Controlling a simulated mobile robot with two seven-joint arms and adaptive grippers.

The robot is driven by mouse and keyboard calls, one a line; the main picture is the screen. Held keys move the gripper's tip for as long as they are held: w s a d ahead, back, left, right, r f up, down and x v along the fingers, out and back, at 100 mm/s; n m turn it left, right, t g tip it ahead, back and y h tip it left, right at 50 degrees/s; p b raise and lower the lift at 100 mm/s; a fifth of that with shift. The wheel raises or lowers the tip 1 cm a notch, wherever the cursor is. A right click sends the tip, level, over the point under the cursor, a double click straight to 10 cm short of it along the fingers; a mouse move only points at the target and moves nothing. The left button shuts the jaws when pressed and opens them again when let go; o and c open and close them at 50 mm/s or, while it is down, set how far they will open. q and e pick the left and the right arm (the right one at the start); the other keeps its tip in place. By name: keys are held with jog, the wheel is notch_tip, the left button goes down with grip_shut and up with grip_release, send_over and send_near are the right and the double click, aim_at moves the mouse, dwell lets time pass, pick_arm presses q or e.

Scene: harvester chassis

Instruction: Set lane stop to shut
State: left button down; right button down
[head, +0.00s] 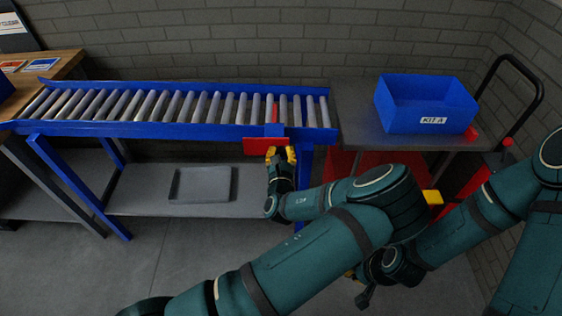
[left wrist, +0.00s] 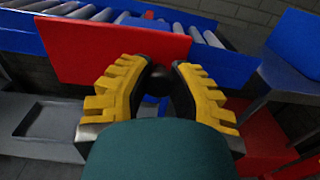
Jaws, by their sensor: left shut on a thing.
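The lane stop is a red plate (head: 262,146) on the front rail of the roller conveyor, near its right end. A narrow red bar (head: 276,113) shows above the rail among the rollers. My left gripper (head: 279,152) is at the plate's front, its yellow-padded fingers closed around a dark round knob (left wrist: 156,82), seen in the left wrist view. The plate also fills the upper middle of that view (left wrist: 90,52). My right gripper (head: 360,287) is low behind my left arm, partly hidden, and its fingers cannot be made out.
The conveyor (head: 190,104) has blue rails and grey rollers, with no load on it. A grey tray (head: 200,184) lies on the shelf below. A blue bin (head: 425,104) stands on the grey table to the right.

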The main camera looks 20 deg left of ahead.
pick_arm(q)
jog(key=c, duration=0.8)
grip_release()
jog(key=shift+o, duration=0.2)
jog(key=shift+s, duration=0.15)
jog(key=v, duration=1.1)
jog(key=shift+s+d, duration=0.2)
jog(key=shift+s, duration=0.15)
